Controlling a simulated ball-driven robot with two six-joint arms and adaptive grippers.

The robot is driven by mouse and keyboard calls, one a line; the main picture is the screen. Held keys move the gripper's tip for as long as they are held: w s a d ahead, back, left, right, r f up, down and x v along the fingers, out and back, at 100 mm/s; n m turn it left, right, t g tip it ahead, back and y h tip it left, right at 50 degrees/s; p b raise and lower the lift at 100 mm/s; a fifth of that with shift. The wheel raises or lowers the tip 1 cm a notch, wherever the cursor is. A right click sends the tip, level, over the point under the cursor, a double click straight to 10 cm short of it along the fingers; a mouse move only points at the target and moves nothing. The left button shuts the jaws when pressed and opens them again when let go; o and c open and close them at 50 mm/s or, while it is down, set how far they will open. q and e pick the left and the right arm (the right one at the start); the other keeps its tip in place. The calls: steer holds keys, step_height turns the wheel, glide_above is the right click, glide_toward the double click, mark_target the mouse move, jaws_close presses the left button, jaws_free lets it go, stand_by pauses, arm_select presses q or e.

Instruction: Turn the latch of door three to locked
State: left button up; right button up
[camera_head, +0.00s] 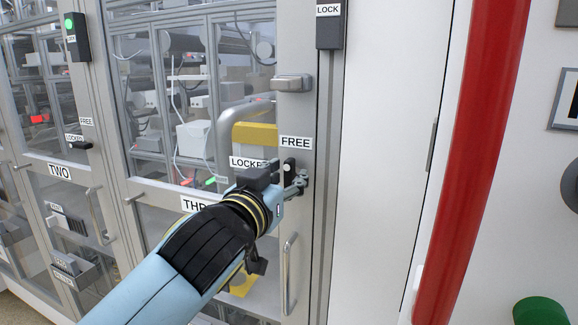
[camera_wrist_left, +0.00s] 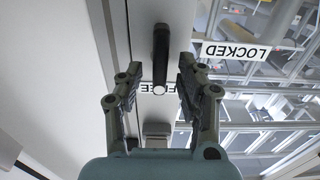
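Door three's black latch (camera_head: 289,167) is partly hidden behind my left gripper (camera_head: 299,181) in the head view. In the left wrist view the latch (camera_wrist_left: 160,55) is a dark lever pointing toward the FREE label, which it partly covers. My left gripper (camera_wrist_left: 158,82) is open, one finger on each side of the lever, with visible gaps. The FREE label (camera_head: 296,143) is above the latch in the head view and the LOCKED label (camera_head: 247,162) is to its left. The THREE label (camera_head: 193,204) is partly covered by my arm. My right gripper is out of view.
A large grey handle (camera_head: 225,140) is left of the latch. A vertical bar handle (camera_head: 287,275) is below it. Door two (camera_head: 59,171) has its own black latch (camera_head: 81,145), lying level. A red post (camera_head: 480,150) stands at the right.

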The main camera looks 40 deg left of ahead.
arm_select(q)
steer(key=shift+x, duration=0.9)
jaws_close()
